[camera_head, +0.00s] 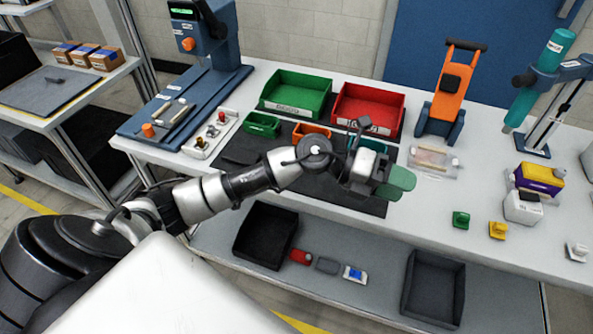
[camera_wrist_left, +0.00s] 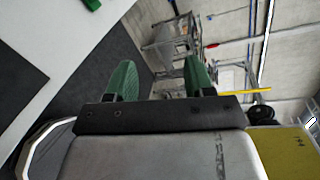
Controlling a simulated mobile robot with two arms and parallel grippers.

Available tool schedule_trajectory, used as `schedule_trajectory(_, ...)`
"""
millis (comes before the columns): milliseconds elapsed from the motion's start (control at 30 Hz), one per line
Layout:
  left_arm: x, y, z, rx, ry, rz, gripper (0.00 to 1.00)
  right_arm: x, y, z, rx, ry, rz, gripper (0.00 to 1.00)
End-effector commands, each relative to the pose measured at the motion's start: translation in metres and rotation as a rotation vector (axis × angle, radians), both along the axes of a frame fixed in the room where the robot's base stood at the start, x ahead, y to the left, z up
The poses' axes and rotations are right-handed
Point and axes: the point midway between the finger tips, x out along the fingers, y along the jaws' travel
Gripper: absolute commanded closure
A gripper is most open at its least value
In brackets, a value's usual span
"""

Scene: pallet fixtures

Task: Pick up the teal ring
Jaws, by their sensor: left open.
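I cannot make out a teal ring in either view. A teal part (camera_head: 371,145) shows behind my left gripper on the dark mat, mostly hidden by the wrist, and I cannot tell its shape. My left gripper (camera_head: 398,182) hangs above the front right part of the mat, with green fingers. In the left wrist view its two fingers (camera_wrist_left: 160,78) stand apart with nothing between them. My right gripper is not in view.
On the bench (camera_head: 400,225) stand a green bin (camera_head: 296,93), a red bin (camera_head: 368,108), an orange-and-blue stand (camera_head: 447,95) and a teal-topped device (camera_head: 545,80). Small green (camera_head: 461,220) and yellow (camera_head: 497,230) pieces lie at the front right. Black trays (camera_head: 265,235) are on the shelf below.

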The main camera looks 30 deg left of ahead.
Motion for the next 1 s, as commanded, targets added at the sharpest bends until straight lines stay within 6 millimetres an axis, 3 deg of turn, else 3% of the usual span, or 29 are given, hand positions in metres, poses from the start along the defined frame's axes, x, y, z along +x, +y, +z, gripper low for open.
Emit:
schedule_trajectory(100,0.013,0.049,-0.029,0.434,-0.018,-0.125,0.47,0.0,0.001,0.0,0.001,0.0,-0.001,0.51)
schedule_trajectory(200,0.024,0.108,-0.042,0.767,0.036,-0.164,0.47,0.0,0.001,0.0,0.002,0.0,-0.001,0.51)
schedule_trajectory(300,0.031,0.168,-0.041,1.034,0.121,-0.154,0.47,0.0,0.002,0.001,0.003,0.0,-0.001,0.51)
schedule_trajectory(400,0.033,0.213,-0.032,1.217,0.205,-0.127,0.47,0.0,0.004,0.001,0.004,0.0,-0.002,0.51)
schedule_trajectory(500,0.032,0.24,-0.025,1.32,0.266,-0.103,0.47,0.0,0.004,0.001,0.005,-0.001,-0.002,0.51)
schedule_trajectory(633,0.031,0.252,-0.031,1.366,0.299,-0.094,0.47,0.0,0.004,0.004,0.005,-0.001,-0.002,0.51)
schedule_trajectory(800,0.03,0.251,-0.059,1.366,0.299,-0.097,0.47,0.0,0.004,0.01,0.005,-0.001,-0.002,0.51)
schedule_trajectory(1000,0.031,0.25,-0.077,1.364,0.294,-0.094,0.47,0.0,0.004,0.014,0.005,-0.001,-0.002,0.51)
